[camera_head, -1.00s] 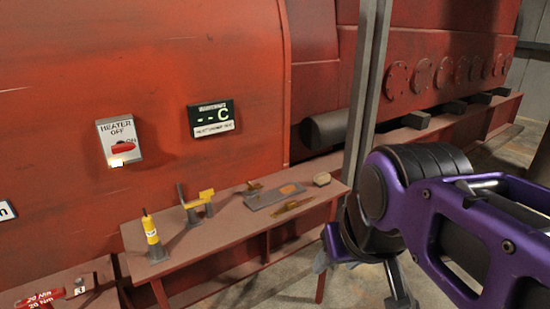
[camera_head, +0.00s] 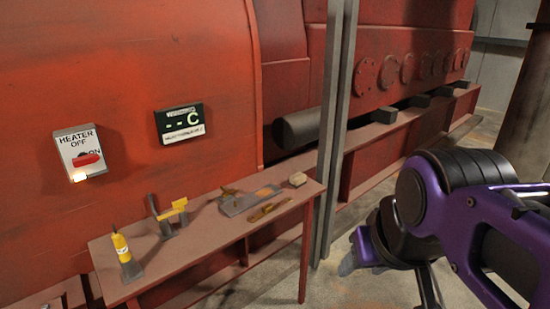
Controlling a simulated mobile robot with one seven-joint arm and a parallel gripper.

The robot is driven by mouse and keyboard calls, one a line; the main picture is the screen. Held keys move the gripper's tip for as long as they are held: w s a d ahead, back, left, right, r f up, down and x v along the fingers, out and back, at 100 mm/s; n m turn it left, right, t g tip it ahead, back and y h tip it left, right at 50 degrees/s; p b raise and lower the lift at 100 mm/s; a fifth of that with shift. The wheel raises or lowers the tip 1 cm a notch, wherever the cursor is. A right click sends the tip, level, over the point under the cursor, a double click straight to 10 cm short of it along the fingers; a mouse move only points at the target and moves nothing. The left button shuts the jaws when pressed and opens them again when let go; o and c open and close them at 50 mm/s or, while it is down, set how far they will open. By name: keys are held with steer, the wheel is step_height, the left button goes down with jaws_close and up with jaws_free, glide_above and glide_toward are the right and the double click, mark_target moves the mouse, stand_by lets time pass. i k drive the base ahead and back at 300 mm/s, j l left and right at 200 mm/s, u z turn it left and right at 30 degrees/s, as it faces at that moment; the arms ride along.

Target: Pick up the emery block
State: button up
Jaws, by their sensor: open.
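A small tan block (camera_head: 298,180), which looks like the emery block, lies at the far right end of the narrow reddish-brown bench (camera_head: 200,258). It sits just right of a flat grey plate (camera_head: 236,205) and apart from it. My purple and black arm fills the lower right. My gripper (camera_head: 392,275) shows only in part, low beneath the arm, with its fingers mostly hidden. It is open, right of the bench and well away from the block, touching nothing on the bench.
A yellow tube (camera_head: 121,248) and a yellow-topped stand (camera_head: 172,212) are on the bench. A brown tool (camera_head: 268,211) lies near its front edge. Bare floor (camera_head: 350,290) lies right of the bench.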

mark_target(298, 180)
steer(key=i+l+u, duration=0.1)
steer(key=u, duration=0.55)
steer(key=i+l+u, duration=0.2)
steer(key=l, duration=0.2)
steer(key=i+l+u, duration=0.25)
steer(key=l, duration=0.15)
steer(key=i+l+u, duration=0.1)
steer(key=l, duration=0.3)
steer(key=i+l, duration=0.2)
steer(key=l, duration=0.2)
steer(key=j+u, duration=0.05)
